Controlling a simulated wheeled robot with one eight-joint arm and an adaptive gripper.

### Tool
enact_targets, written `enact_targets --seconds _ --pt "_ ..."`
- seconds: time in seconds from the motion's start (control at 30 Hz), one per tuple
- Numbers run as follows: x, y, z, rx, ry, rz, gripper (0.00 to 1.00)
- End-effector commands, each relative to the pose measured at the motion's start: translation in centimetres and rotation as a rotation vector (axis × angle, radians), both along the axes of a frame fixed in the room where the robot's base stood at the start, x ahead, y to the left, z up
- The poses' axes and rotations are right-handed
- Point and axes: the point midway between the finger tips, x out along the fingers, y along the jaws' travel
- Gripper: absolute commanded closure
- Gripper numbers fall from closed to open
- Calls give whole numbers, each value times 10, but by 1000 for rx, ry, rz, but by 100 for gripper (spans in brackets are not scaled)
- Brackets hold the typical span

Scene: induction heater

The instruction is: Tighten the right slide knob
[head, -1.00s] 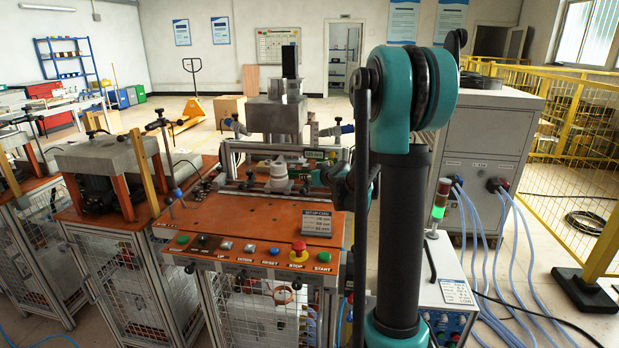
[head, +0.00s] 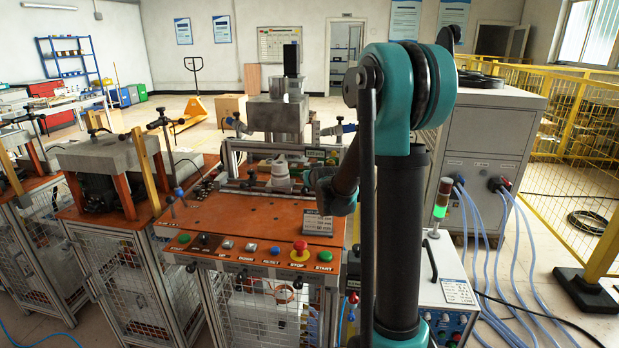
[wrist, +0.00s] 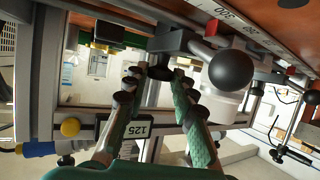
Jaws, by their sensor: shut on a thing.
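The right slide knob (wrist: 163,73) is a small dark part at the tips of my gripper (wrist: 161,72) in the wrist view. The two teal fingers with dark joints come together on it, and their pads hide most of it. In the head view my arm covers the knob and most of the gripper. A digital readout showing 125 (wrist: 139,130) lies beside the left finger in the wrist view; it also shows on the machine's frame in the head view (head: 315,154).
A black ball handle (wrist: 231,70) and a white cylindrical part (wrist: 218,104) sit close to the right finger. A numbered scale (wrist: 225,14) runs above. In the head view, the orange tabletop (head: 235,215) carries a button row with a red stop button (head: 300,247).

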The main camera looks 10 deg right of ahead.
Motion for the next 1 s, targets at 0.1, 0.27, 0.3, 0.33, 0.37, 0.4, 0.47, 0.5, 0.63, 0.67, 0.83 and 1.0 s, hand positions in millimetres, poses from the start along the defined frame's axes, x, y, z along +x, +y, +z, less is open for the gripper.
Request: enact_targets --seconds 0.1,0.27,0.3,0.33,0.37,0.4,0.47,0.5,0.63,0.67,0.83,1.0 --pt "1 0 2 0 -5 0 100" --pt "1 0 2 0 -5 0 58" --pt "1 0 2 0 -4 0 54" --pt "1 0 2 0 -4 0 54" --pt "1 0 1 0 -4 0 54" --pt "1 0 1 0 -4 0 54" --pt "1 0 1 0 -4 0 54" --pt "1 0 1 0 -4 0 54" --pt "-1 0 2 -1 -4 0 54" --pt "-2 0 3 -1 -4 0 54" --pt "-19 -1 9 -1 -4 0 54" --pt "-41 -3 18 -1 -4 0 54"
